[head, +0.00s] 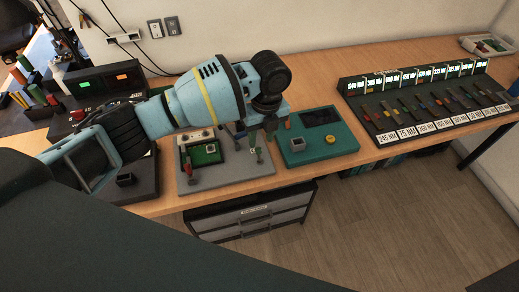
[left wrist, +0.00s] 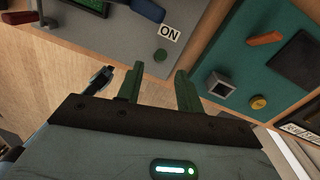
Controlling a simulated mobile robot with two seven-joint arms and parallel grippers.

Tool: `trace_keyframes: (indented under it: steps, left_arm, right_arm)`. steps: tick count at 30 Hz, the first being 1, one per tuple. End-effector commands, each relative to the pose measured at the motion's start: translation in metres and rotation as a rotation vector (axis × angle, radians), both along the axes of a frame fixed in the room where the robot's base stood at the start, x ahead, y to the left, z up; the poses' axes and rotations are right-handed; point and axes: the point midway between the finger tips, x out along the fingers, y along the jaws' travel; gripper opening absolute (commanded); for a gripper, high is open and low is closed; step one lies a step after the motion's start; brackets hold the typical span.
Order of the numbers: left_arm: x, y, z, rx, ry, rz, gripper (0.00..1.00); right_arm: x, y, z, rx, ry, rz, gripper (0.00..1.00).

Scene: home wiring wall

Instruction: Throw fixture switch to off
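The grey fixture board (head: 222,183) lies on the bench in front of me, carrying a green circuit board (head: 206,155) and a red-handled lever (head: 188,166). In the left wrist view the grey board (left wrist: 125,38) shows an "ON" label (left wrist: 169,34), a round green button (left wrist: 160,56) and part of a dark blue lever (left wrist: 147,10) at the top edge. My left gripper (head: 256,140) is over the board's right side. In the left wrist view its two green fingers (left wrist: 158,88) are apart with nothing between them. My forearm hides part of the board's back. My right gripper is not seen.
A teal panel (head: 316,142) with a square socket and yellow knob stands right of the fixture. Farther right is a black rack (head: 430,100) with lit displays. A dark device (head: 104,84) is at back left. Drawers (head: 250,212) are under the bench. Bare wood lies right of the teal panel.

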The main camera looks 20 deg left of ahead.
Motion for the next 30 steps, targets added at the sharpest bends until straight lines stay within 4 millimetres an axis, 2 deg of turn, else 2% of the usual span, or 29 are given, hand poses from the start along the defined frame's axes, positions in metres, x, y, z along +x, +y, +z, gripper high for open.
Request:
trace_keyframes:
  steps: [3,10,15,23,30]
  left_arm:
    - [-0.002,0.002,-0.021,0.002,0.006,0.001,0.36]
    - [-0.004,0.004,-0.051,0.002,0.003,0.002,0.36]
    - [-0.004,0.004,-0.06,0.0,0.0,0.001,0.36]
    - [-0.004,0.004,-0.061,0.0,0.0,0.001,0.36]
    - [-0.004,0.004,-0.061,0.0,0.0,0.001,0.08]
  right_arm:
    - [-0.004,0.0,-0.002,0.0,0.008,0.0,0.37]
    - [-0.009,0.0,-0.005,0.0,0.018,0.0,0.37]
    - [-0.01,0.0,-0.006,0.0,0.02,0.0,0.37]
    - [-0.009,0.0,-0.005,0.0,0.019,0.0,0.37]
    - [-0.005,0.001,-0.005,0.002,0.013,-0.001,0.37]
